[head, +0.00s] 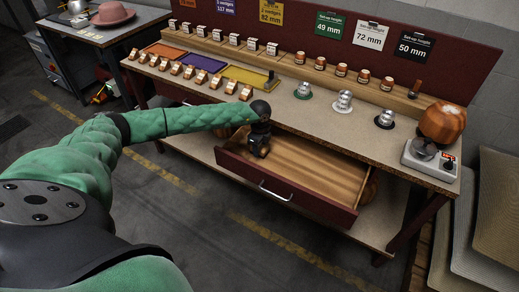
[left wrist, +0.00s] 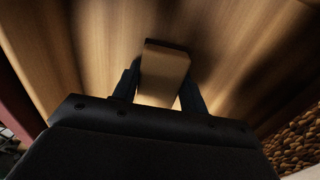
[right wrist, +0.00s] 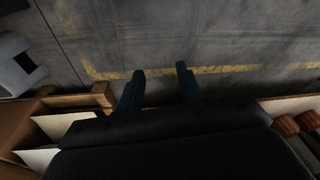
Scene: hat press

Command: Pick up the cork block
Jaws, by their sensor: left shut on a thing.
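The cork block (left wrist: 164,68) is a plain tan-brown block in the left wrist view. My left gripper (left wrist: 160,88) is shut on it, with one dark finger on each side. In the head view my left gripper (head: 259,148) reaches down at the left end of the open drawer (head: 262,188), and its body hides the block. I cannot tell whether the block touches the drawer bottom. My right gripper (right wrist: 161,80) is open and empty in the right wrist view, with grey floor behind its fingers.
The drawer sticks out under the workbench (head: 295,112), with bare wood to the right of the gripper. On the bench are small labelled blocks, coloured trays (head: 249,77), metal pieces and a scale (head: 430,160) bearing a wooden form (head: 443,122). A side table holds a pink hat (head: 113,14).

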